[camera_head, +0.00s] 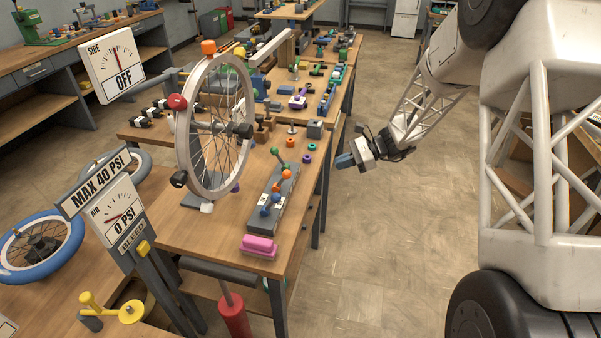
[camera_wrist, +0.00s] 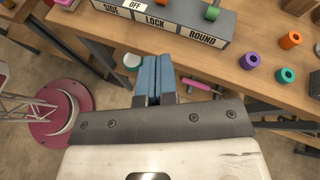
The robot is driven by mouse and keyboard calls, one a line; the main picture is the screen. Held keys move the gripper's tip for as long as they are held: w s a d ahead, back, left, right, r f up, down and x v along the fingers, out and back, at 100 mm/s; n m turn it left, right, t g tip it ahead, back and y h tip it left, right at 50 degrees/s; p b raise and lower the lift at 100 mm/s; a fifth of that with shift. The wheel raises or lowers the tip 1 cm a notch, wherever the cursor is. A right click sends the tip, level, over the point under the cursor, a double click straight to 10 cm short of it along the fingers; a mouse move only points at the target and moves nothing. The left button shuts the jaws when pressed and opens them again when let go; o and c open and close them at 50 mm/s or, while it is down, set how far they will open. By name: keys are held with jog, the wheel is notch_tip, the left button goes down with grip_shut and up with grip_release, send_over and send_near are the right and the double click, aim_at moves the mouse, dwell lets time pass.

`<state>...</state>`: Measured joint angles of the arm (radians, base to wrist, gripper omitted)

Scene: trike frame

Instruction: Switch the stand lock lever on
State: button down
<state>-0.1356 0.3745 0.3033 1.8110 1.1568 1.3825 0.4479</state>
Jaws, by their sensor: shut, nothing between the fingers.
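The grey switch block (camera_head: 284,204) stands near the right edge of the wooden bench, with green, orange and blue knobs on and around it. In the wrist view the block (camera_wrist: 170,17) crosses the top, with its front labels SIDE, LOCK and ROUND. A green knob (camera_wrist: 212,13) shows above ROUND. The lock lever's handle above LOCK is cut off by the frame, so its position cannot be told. My gripper (camera_head: 345,161) is right of the bench, over the floor. Its blue fingers (camera_wrist: 155,68) are together and empty, apart from the block.
The spoked wheel (camera_head: 244,131) stands left of the block, with a sign (camera_head: 113,64) reading SIDE OFF beyond it. A pink block (camera_head: 259,246) lies at the bench's near end. Purple (camera_wrist: 249,60), orange (camera_wrist: 290,40) and teal (camera_wrist: 285,75) rings lie beside the switch block.

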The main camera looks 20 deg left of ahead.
jog(key=shift+a, duration=0.1)
dwell(0.3)
send_near(282, 180)
jog(key=a+f, duration=0.2)
jog(key=shift+s+a+r, duration=0.25)
jog(key=shift+s+a, duration=0.15)
jog(key=shift+a, duration=0.3)
jog(key=shift+a+r+h, duration=0.35)
jog(key=shift+h, duration=0.15)
dwell(0.6)
jog(key=a+r+m+t+h, duration=0.1)
jog(key=a+r+m+h, duration=0.1)
jog(key=a+h, duration=0.7)
jog(key=shift+r+h, duration=0.2)
jog(key=shift+h, duration=0.1)
dwell(0.6)
